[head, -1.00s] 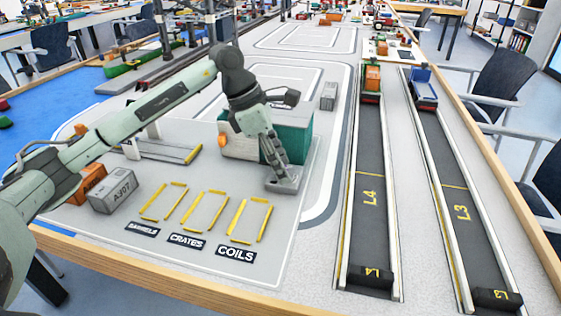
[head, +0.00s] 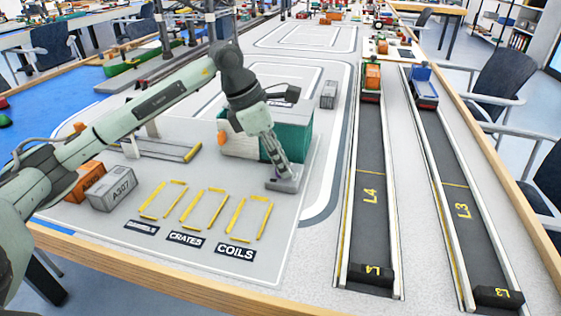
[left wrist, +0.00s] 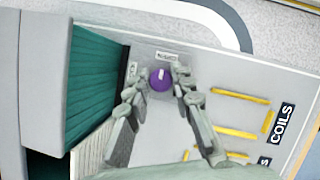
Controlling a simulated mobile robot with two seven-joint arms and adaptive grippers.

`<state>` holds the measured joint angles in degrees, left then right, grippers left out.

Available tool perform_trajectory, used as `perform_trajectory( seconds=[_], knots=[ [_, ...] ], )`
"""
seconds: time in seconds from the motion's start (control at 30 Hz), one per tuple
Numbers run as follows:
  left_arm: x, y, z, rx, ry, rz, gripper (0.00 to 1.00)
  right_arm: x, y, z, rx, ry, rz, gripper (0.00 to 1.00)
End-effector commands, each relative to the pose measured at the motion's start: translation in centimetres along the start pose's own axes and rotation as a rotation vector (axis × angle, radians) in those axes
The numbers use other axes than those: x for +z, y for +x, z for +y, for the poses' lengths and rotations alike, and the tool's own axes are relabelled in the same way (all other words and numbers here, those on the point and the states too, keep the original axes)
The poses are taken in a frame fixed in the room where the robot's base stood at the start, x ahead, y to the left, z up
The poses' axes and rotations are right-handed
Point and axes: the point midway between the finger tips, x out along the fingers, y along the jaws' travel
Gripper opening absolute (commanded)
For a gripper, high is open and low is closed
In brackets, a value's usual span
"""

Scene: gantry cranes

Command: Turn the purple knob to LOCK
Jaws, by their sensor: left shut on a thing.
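The purple knob (left wrist: 160,79) shows in the left wrist view, on a grey plate. A white mark on it points toward the top of that view, near a small white label (left wrist: 167,56). A second label (left wrist: 132,72) is to its left; I cannot read either surely. My left gripper (left wrist: 163,77) has its two fingers on either side of the knob, shut on it. In the head view, my left gripper (head: 284,173) points down at the grey knob base (head: 283,185), and its fingers hide the knob. My right gripper is in neither view.
A green-and-white shed (head: 290,136) stands directly behind the gripper. Yellow-marked bays with a COILS label (head: 235,252) lie in front. A grey A707 container (head: 113,188) stands at the left. Lanes L4 (head: 369,198) and L3 (head: 462,212) run at the right.

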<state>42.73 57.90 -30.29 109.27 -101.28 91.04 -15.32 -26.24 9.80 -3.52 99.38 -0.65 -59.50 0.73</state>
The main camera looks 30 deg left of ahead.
Motion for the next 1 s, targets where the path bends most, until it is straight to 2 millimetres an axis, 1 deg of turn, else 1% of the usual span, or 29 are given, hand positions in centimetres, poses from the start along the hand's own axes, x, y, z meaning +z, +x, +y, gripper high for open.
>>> perform_trajectory(
  seconds=[0.03, 0.07, 0.5, 1.0],
  knots=[
    [-0.1, 0.1, 0.0, 0.013, -0.025, 0.001, 0.00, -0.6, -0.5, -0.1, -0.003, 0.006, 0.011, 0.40],
    [-0.1, 0.1, 0.0, 0.021, -0.043, 0.001, 0.00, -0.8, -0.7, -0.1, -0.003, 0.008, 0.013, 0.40],
    [0.0, 0.2, -0.1, 0.174, -0.411, -0.002, 0.00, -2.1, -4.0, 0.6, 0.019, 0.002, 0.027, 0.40],
    [0.2, 0.1, -0.2, 0.354, -0.849, -0.002, 0.00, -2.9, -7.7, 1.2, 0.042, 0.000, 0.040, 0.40]
  ],
)
